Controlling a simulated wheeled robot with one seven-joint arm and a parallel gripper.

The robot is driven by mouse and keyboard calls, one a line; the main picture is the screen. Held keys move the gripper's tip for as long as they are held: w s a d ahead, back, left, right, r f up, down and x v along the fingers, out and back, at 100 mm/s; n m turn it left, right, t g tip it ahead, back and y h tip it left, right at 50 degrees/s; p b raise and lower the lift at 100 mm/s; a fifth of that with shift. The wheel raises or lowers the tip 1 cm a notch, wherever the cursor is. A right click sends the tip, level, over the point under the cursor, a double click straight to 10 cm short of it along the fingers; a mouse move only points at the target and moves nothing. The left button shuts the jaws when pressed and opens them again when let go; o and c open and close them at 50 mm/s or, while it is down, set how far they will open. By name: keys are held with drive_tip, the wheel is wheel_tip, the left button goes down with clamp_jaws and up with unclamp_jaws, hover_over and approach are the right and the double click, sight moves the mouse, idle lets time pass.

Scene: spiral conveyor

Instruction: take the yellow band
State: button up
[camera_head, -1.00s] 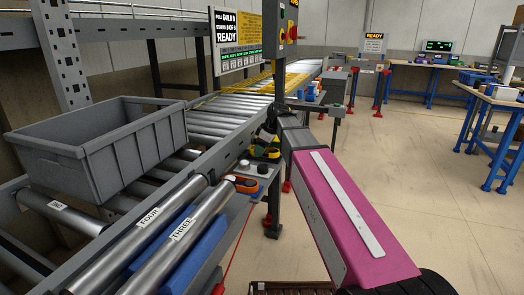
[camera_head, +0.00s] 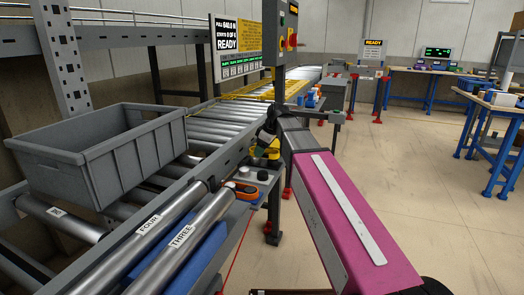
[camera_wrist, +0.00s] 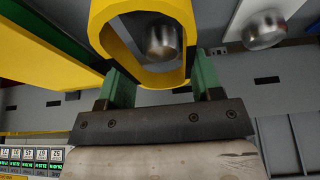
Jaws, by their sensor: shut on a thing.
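The yellow band (camera_wrist: 109,32) is a thick loop at the top of the wrist view. My gripper (camera_wrist: 162,76) has its two green fingers against the band's near end, one on each side, and is shut on it. A shiny metal knob (camera_wrist: 162,40) shows through the loop's opening. In the head view the yellow band (camera_head: 273,150) is small beside the conveyor rail, at my gripper (camera_head: 262,142). My arm partly hides that spot, and the fingers are too small there to make out.
An orange-and-black item (camera_head: 243,189) and a dark knob (camera_head: 263,175) sit on the side shelf. A grey bin (camera_head: 95,150) stands on the conveyor at left. Metal rollers marked FOUR (camera_head: 150,226) and THREE (camera_head: 182,236) lie in front.

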drive_tip(key=shift+r, duration=0.15)
wheel_tip(320, 180, up, 4)
drive_tip(key=shift+f, duration=0.15)
idle(0.4)
